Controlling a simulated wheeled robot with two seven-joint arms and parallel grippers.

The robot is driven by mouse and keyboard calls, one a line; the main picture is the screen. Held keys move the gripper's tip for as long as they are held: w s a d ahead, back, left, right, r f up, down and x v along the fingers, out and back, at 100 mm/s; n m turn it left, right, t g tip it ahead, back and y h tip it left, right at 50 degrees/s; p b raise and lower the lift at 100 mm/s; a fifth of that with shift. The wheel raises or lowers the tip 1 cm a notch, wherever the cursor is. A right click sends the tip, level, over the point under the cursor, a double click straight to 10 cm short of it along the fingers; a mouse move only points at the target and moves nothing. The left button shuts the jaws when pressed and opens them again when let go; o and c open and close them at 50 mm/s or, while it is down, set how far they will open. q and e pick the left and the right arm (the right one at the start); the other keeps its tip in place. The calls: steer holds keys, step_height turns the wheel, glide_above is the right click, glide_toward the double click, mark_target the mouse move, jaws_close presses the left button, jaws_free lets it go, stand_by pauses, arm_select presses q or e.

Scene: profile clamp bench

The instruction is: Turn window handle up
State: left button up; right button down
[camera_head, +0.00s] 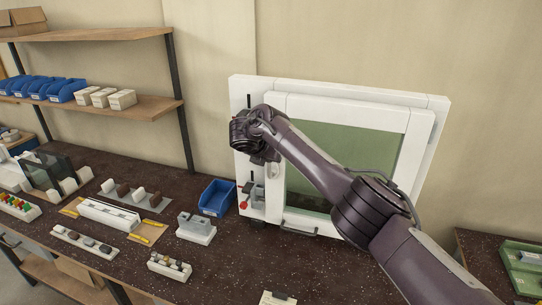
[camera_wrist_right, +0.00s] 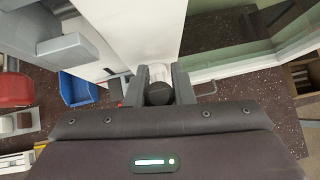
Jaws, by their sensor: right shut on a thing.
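The white window frame (camera_head: 365,115) with a greenish pane stands upright at the back of the bench. My right arm reaches in from the lower right, and its gripper (camera_head: 270,160) is at the left side of the sash. In the right wrist view the gripper (camera_wrist_right: 158,92) has its two fingers on either side of the window handle (camera_wrist_right: 158,94), which shows as a dark rounded end with a pale base behind it. The gripper is shut on it. The handle's angle is hard to tell, as the gripper hides most of it. My left gripper is not in view.
A grey clamp with a red knob (camera_head: 243,205) sits at the frame's lower left. A blue bin (camera_head: 217,197) stands left of it. Several profile parts and fixtures lie on the dark speckled bench (camera_head: 240,265). A shelf (camera_head: 150,108) stands at the left, a green tray (camera_head: 525,265) at the right.

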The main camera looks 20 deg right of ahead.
steer(key=shift+f, duration=0.15)
steer(key=c, duration=1.5)
jaws_free()
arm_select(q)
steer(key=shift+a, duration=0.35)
arm_select(e)
steer(key=shift+o, duration=1.2)
steer(key=shift+w+a, duration=0.1)
arm_select(q)
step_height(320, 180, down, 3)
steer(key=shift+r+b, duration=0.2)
steer(key=shift+b, duration=1.05)
arm_select(e)
steer(key=v, duration=0.7)
steer(key=shift+s+a+r, duration=0.25)
